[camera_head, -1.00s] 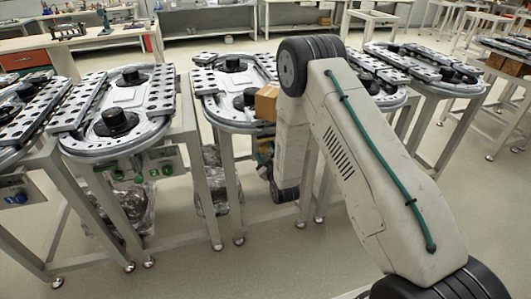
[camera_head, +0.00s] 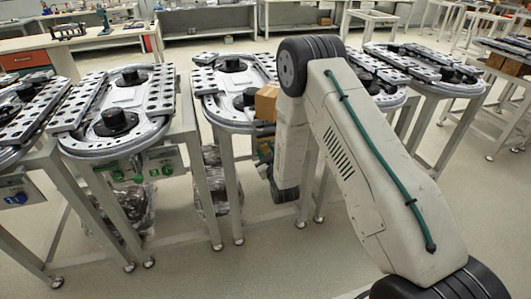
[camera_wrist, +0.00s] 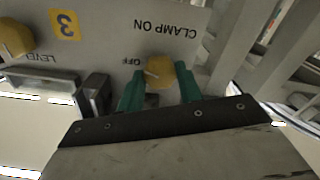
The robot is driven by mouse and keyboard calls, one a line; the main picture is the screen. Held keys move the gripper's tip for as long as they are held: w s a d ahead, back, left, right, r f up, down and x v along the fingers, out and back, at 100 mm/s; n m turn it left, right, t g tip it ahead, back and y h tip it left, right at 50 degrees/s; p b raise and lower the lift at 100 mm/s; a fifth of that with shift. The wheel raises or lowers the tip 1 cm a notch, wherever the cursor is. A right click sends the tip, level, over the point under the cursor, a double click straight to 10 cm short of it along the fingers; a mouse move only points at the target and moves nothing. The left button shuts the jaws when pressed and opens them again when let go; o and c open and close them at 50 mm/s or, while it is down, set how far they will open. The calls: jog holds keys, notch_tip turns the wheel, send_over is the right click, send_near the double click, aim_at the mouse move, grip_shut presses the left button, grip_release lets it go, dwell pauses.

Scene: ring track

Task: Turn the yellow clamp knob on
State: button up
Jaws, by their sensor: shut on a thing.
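The yellow clamp knob (camera_wrist: 160,74) is on a grey panel (camera_wrist: 110,38) in the wrist view, which appears upside down. The words "CLAMP ON" and "OFF" are printed beside the knob. My gripper (camera_wrist: 160,88) has green fingers, one on each side of the knob, and is shut on it. A pale mark shows on the left side of the knob; the fingers hide part of its edges. In the head view my arm hides the panel and the knob, and the gripper is mostly hidden behind the arm.
Another yellow knob (camera_wrist: 15,38) sits on the panel beside a yellow label "3" (camera_wrist: 65,24) and "LEVEL". Metal table legs stand close by. In the head view, ring-track tables (camera_head: 115,125) stand in a row, with a cardboard box (camera_head: 266,102) by my arm.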

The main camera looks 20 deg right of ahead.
jog(key=m, duration=1.1)
jog(key=shift+m, duration=1.8)
jog(key=o, duration=1)
jog(key=s, duration=0.8)
